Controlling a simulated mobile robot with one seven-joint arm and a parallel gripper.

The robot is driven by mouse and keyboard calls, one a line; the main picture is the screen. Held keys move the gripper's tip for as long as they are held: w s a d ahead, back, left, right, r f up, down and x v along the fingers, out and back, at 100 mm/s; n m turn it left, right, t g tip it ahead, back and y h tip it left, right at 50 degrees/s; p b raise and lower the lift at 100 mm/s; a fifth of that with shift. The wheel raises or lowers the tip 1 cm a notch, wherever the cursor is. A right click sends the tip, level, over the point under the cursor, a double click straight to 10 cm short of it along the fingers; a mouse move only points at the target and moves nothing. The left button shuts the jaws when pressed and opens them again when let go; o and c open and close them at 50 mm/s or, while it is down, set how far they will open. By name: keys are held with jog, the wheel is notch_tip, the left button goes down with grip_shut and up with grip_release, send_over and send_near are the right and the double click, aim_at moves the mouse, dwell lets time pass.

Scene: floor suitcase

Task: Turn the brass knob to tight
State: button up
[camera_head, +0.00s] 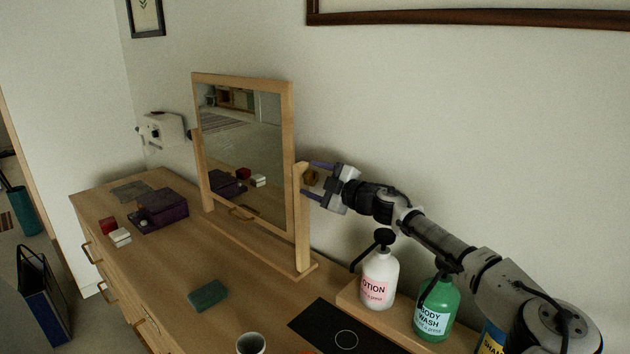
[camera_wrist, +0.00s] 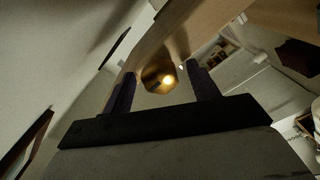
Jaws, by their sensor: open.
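The brass knob (camera_wrist: 158,76) shows in the wrist view between my two open fingers, with a bright highlight on it. In the head view the knob (camera_head: 311,178) is on the right post of the wooden mirror stand (camera_head: 303,225), partly hidden by my gripper. My gripper (camera_head: 312,180) is open, with one finger above the knob and one below it. In the wrist view my gripper (camera_wrist: 162,88) shows gaps between the knob and both fingers. The mirror (camera_head: 240,150) stands nearly upright in its wooden frame.
A white lotion bottle (camera_head: 379,280) and a green body wash bottle (camera_head: 436,309) stand below my arm. A dark purple box (camera_head: 162,210), a green block (camera_head: 207,294) and a cup (camera_head: 251,344) are on the dresser (camera_head: 175,270). The wall (camera_head: 420,130) is close behind my gripper.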

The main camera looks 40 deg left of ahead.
jog(key=s+d+b, duration=0.1)
jog(key=d+b, duration=0.3)
jog(key=d, duration=0.9)
jog(key=shift+d+b, duration=0.3)
jog(key=shift+b, duration=0.1)
